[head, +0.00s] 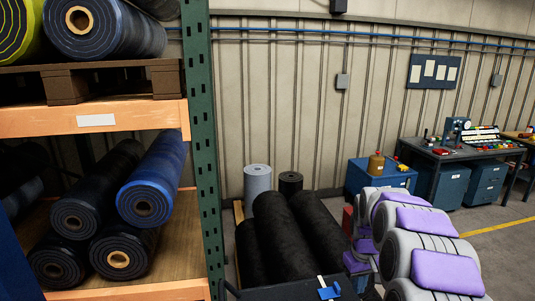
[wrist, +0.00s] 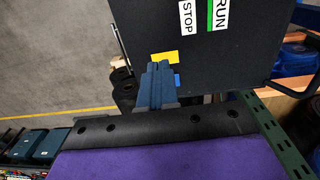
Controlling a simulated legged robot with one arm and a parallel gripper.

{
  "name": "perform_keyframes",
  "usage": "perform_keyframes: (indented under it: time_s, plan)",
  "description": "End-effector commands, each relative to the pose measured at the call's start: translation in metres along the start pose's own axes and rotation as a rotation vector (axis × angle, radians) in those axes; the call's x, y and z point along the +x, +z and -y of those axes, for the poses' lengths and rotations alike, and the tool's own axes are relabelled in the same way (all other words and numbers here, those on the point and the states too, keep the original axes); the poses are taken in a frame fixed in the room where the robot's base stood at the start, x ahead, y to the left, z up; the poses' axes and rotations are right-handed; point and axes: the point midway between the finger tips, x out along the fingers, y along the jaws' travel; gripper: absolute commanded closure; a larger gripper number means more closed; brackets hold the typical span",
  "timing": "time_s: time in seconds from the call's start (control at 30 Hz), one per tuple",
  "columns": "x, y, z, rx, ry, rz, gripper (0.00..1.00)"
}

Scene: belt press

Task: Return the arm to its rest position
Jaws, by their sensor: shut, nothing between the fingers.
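My gripper (wrist: 157,85) shows in the wrist view as two blue-grey fingers pressed together, with nothing between them. It is in front of a dark panel (wrist: 225,55) with white RUN and STOP labels. A small yellow tag (wrist: 165,58) and a bit of blue show right by the fingertips; I cannot tell whether the fingers touch them. There, a blue lever-like piece (head: 329,292) with a white strip sits on a dark box top (head: 283,292) at the bottom edge.
A rack with a green post (head: 203,150) and orange beams holds several rolls (head: 145,200) at left. Large black rolls (head: 285,235) lie in the middle. A workbench (head: 450,150) is behind. Floor (head: 515,245) is clear at far right.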

Motion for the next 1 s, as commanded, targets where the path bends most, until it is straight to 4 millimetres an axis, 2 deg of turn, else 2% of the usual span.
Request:
perform_keyframes:
  time_s: [0.23,0.37,0.7,1.0]
  plan:
    - [-0.007,0.036,0.034,0.006,-0.015,0.013,1.00]
    - [-0.011,0.071,0.061,0.015,-0.025,0.025,1.00]
    - [-0.003,0.179,0.121,0.058,-0.041,0.071,1.00]
    - [0.029,0.284,0.160,0.120,-0.044,0.117,1.00]
